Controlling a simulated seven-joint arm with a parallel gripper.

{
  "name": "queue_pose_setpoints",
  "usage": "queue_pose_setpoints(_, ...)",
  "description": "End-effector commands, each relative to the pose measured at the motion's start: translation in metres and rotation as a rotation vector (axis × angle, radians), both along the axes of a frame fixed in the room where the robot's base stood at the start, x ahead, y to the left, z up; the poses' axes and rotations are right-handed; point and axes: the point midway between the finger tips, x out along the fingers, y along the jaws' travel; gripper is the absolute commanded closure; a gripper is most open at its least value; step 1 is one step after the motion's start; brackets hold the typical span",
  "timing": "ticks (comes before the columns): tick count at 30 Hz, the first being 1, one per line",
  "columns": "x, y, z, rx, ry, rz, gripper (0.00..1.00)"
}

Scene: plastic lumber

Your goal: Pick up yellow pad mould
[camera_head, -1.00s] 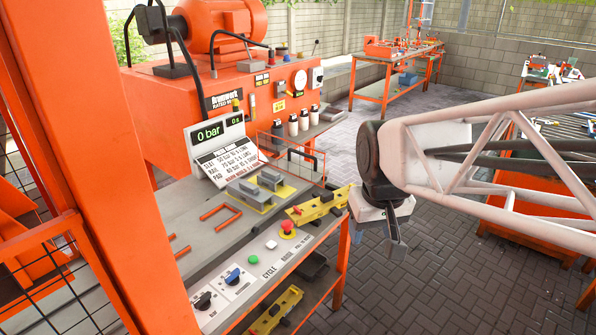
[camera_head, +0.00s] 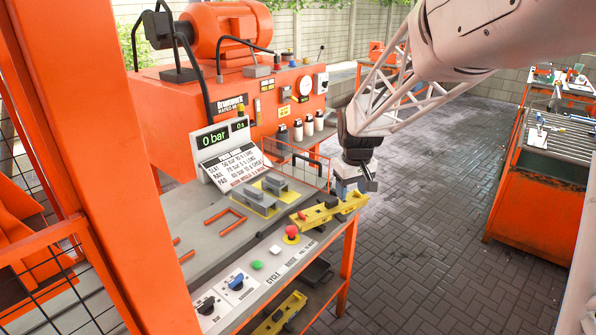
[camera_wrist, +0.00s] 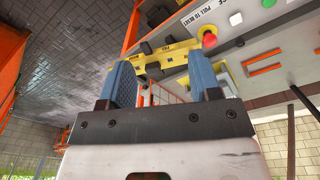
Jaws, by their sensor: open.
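A long yellow mould with dark blocks (camera_head: 330,208) lies on the right end of the grey bench top, beside the red emergency stop. In the wrist view the yellow mould (camera_wrist: 183,53) shows beyond and between my fingertips, with small lettering that I cannot read surely. My gripper (camera_head: 367,182) hangs above and just right of the mould's right end, apart from it as far as I can tell. In the wrist view its two blue-padded fingers (camera_wrist: 162,68) are spread and nothing is between them. A second yellow mould (camera_head: 278,314) lies on the shelf below.
Grey blocks on a yellow plate (camera_head: 268,194) and loose orange bars (camera_head: 221,218) lie on the bench. Paved floor (camera_head: 420,240) is clear at right.

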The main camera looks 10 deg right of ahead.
Motion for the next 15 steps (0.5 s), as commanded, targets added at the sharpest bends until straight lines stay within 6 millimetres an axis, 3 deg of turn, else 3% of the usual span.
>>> queue_pose_setpoints(15,0.118,-0.019,-0.091,-0.002,0.058,0.108,0.43)
